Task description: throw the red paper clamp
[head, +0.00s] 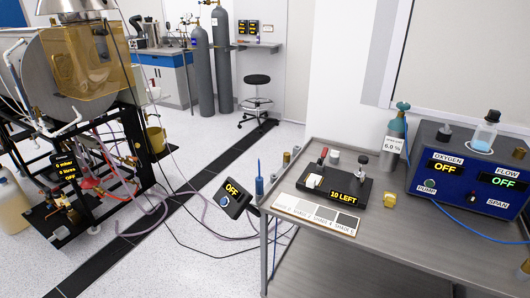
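The red paper clamp (323,156) is a small red-handled lever at the back left of a black block (345,193) on the grey metal table. Its handle stands up at a slant. A white piece of paper (313,181) lies just in front of it on the block. A lit label on the block's front reads "10 LEFT". Neither of my grippers shows in the head view.
A blue analyser box (465,168) stands right of the block, with a small gas bottle (393,145) beside it. A shade strip (315,213) lies along the table's (400,250) front left. A dark "OFF" switch box (233,196) is left of the table. The burner chamber (85,65) stands far left.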

